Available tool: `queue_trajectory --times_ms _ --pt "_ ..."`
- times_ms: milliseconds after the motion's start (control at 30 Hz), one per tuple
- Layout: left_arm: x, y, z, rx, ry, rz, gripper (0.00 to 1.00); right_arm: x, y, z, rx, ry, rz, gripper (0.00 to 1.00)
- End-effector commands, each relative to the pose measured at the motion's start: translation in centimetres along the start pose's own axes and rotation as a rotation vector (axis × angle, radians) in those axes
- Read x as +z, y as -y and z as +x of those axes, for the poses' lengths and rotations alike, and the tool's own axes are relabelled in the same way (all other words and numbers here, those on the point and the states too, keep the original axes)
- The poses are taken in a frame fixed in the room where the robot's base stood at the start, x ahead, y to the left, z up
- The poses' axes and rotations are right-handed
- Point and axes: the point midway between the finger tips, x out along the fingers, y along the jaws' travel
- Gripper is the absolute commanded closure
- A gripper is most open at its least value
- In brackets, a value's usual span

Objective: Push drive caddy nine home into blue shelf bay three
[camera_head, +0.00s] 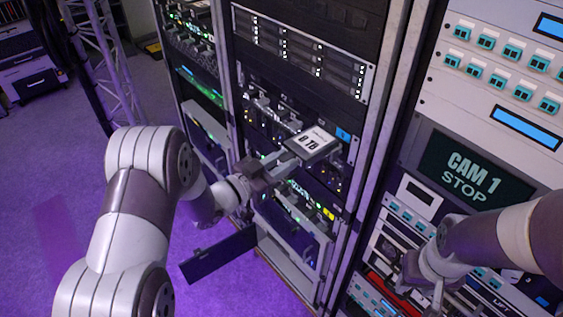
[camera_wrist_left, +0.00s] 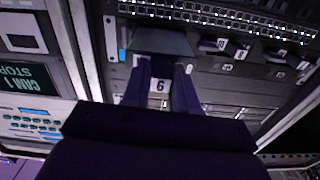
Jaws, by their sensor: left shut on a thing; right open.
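A drive caddy (camera_head: 314,141) with a white top label reading 8 TB sticks out from the front of the middle rack. My left gripper (camera_head: 284,162) is shut on its outer end. In the left wrist view, which is upside down, the caddy's front (camera_wrist_left: 159,85) shows between the fingers with a digit that reads as nine when turned upright. A blue tag (camera_head: 343,134) marks the shelf beside the caddy; it also shows in the wrist view (camera_wrist_left: 122,55). How deep the caddy sits in its bay is hidden. My right gripper (camera_head: 422,284) is open and empty before the right rack.
Other caddies (camera_head: 262,104) stand in the same shelf to the left. A drive array (camera_head: 300,52) is above, and cabled units (camera_head: 312,203) are below. An open dark door panel (camera_head: 218,256) juts out low. The CAM 1 STOP screen (camera_head: 468,170) is on the right rack.

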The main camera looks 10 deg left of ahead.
Motion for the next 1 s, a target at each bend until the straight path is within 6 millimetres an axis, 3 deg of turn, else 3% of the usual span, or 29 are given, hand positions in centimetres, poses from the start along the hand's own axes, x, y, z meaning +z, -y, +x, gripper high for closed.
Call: queue_trajectory --times_ms 1000 --pt "-0.1 0.1 2.8 0.0 -0.003 0.002 1.0 0.1 0.0 0.7 0.0 0.0 0.0 0.57"
